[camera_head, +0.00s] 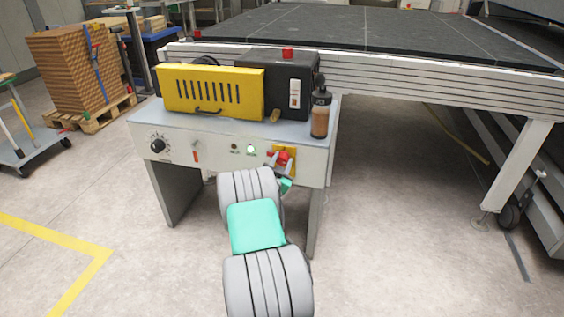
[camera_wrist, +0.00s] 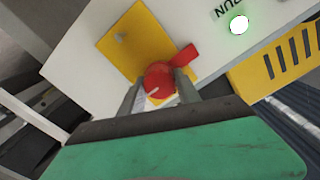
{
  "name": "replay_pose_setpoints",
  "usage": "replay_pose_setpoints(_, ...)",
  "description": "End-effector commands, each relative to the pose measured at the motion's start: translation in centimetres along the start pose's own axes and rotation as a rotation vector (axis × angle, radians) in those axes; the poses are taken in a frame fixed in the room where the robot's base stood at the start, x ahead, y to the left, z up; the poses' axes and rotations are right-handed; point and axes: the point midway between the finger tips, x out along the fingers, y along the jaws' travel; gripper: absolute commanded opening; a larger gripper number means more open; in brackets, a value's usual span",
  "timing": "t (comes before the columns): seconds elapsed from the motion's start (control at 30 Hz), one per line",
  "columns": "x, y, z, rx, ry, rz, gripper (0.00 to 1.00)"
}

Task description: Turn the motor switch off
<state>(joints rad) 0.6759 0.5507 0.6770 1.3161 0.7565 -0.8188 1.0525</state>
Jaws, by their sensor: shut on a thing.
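The motor switch is a red rotary knob (camera_head: 284,157) on a yellow plate (camera_head: 291,152), on the front of a grey control cabinet (camera_head: 225,145). In the wrist view the red knob (camera_wrist: 160,78) sits on the yellow plate (camera_wrist: 120,42), with a red handle tab pointing to the upper right. My gripper (camera_head: 279,165) is at the knob; in the wrist view its fingers (camera_wrist: 159,90) are shut on the knob from both sides. A green light is lit under the RUN label (camera_wrist: 238,25). The fingers partly hide the knob's lower part.
A black dial (camera_head: 157,146) and an orange-red lever (camera_head: 196,150) are further left on the panel. A yellow vented box (camera_head: 211,90) and a brown bottle (camera_head: 320,113) stand on top. A large conveyor table (camera_head: 400,60) is behind. The floor in front is clear.

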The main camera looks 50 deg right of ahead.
Motion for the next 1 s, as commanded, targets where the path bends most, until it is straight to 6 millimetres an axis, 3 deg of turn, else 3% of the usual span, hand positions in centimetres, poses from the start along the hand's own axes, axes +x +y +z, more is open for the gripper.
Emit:
replay_pose_setpoints(0.3, -0.02, 0.03, 0.02, 0.000, 0.000, 0.001, 0.00)
replay_pose_setpoints(0.67, -0.02, 0.06, 0.10, -0.046, -0.001, 0.001, 0.00)
replay_pose_setpoints(1.0, -0.03, 0.07, 0.19, -0.267, 0.000, 0.001, 0.00)
